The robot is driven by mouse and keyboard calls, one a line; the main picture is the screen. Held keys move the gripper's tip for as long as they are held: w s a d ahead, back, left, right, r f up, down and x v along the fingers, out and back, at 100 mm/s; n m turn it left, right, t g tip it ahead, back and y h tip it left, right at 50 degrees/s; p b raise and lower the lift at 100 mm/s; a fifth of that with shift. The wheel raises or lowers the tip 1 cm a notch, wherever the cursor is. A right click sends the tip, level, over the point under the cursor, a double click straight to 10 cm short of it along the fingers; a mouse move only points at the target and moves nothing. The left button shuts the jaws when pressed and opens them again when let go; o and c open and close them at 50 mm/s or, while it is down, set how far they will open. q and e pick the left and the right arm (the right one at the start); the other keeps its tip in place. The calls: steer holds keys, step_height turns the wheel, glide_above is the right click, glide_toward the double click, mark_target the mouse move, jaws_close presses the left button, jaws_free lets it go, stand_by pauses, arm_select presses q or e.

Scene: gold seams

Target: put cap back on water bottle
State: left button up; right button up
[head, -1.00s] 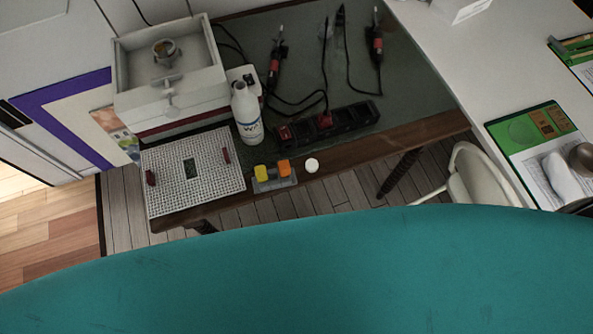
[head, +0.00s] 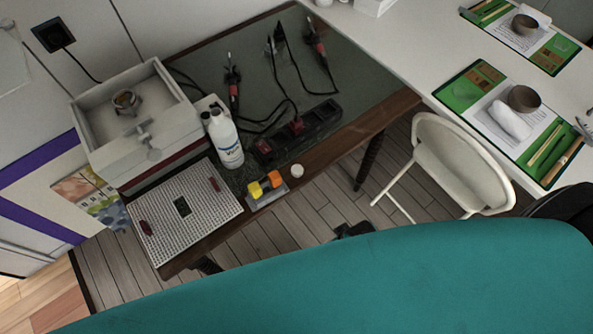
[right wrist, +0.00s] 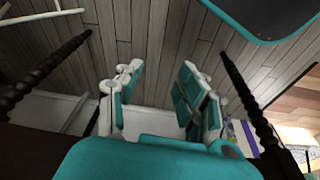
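A small round white cap (head: 297,171) lies near the table's wooden front edge, right of the yellow and orange blocks and apart from the bottle. My right gripper (right wrist: 158,88) shows in the right wrist view with its fingers spread apart and nothing between them; plank floor is behind it. My left gripper is in neither view.
A perforated white plate (head: 185,243) covers the table's left front. A block holder (head: 267,199) sits between plate and cap. A black power strip (head: 318,128) and corded tools (head: 234,88) lie behind. A white chair (head: 450,165) stands at the right.

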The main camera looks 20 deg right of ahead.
steer(key=w+a+r+n+y, duration=0.1)
steer(key=w+a+r+n, duration=0.25)
steer(key=r, duration=0.55)
steer(key=w+a+r+n+y, duration=0.15)
steer(key=w+a+r, duration=0.25)
steer(key=r, duration=0.5)
steer(key=w+a+r+n+y, duration=0.1)
steer(key=w+a+r+n, duration=0.25)
steer(key=r, duration=0.55)
step_height(320, 180, up, 7)
steer(key=n+g+h, duration=0.3)
steer(key=n+h, duration=0.1)
steer(key=n, duration=0.3)
glide_above(297, 169)
steer(key=shift+f+p, duration=0.15)
steer(key=shift+p, duration=0.25)
steer(key=shift+s+f, duration=0.1)
step_height(297, 169, down, 12)
steer(key=shift+f+p, duration=0.1)
steer(key=shift+p, duration=0.35)
steer(key=shift+f+p, duration=0.4)
steer(key=shift+f, duration=2.1)
